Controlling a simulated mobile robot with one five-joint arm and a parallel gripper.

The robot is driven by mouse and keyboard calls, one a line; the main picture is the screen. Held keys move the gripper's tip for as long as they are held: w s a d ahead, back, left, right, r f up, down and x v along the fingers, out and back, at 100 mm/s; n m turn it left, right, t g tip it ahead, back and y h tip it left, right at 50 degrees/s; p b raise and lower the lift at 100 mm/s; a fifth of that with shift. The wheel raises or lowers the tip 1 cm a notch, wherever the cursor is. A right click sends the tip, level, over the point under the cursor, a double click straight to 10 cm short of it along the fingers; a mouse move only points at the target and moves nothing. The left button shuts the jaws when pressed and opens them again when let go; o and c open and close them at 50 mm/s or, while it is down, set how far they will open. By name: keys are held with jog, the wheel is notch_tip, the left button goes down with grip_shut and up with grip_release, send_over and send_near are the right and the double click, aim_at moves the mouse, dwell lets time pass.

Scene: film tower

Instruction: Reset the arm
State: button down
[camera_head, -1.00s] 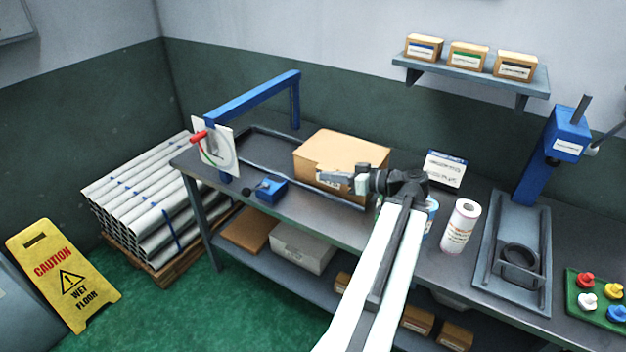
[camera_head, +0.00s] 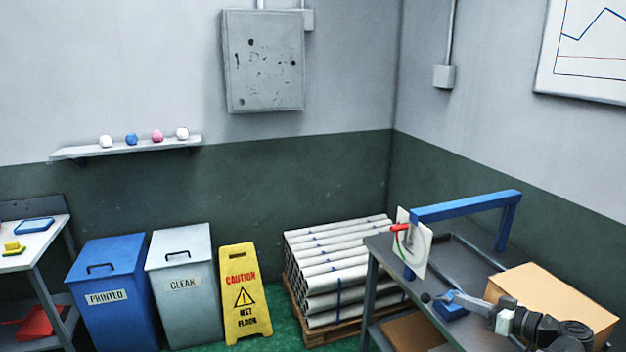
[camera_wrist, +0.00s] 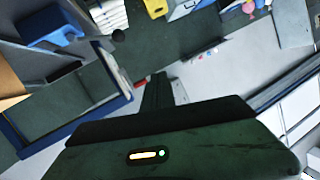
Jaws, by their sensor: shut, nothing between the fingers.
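My arm shows at the lower right of the head view, folded out over the grey workbench (camera_head: 385,248). My gripper (camera_head: 490,290) is shut and empty. It points left in front of the cardboard box (camera_head: 555,297), close to the blue device with a black knob (camera_head: 452,306). I cannot tell whether it touches either one. In the wrist view my gripper's dark narrow fingers (camera_wrist: 158,90) are together with nothing between them. Most of my arm lies outside the head view.
A blue frame (camera_head: 465,207) with a round dial plate (camera_head: 415,246) and red handle stands on the bench. Pipes (camera_head: 335,262) lie on a pallet. A yellow caution sign (camera_head: 244,300), a grey bin (camera_head: 180,275) and a blue bin (camera_head: 108,275) stand left.

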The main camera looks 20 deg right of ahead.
jog(key=w+a+f+n+g+y, duration=0.25)
jog(key=w+a, duration=0.35)
jog(key=a, duration=0.5)
jog(key=w+a+f+n+g+y, duration=0.1)
jog(key=w+a+f+n+g, duration=0.15)
jog(key=w+a, duration=0.6)
jog(key=w+a+f+n+g+y, duration=0.2)
jog(key=w+a+g, duration=0.1)
jog(key=a, duration=1)
jog(key=s+a+f+g+h, duration=0.1)
jog(key=a+f+g+h, duration=0.2)
jog(key=a, duration=0.7)
jog(key=s+a+f+g+h, duration=0.1)
jog(key=a+f+g, duration=0.2)
jog(key=a+f, duration=0.45)
jog(key=d+m+h, duration=0.3)
jog(key=m, duration=0.1)
jog(key=s+d+m+h, duration=0.1)
jog(key=d+m+h, duration=0.1)
jog(key=m, duration=0.1)
jog(key=shift+s+d+f+g+h, duration=0.1)
jog(key=shift+d+f+g+h, duration=0.2)
jog(key=shift+h, duration=0.05)
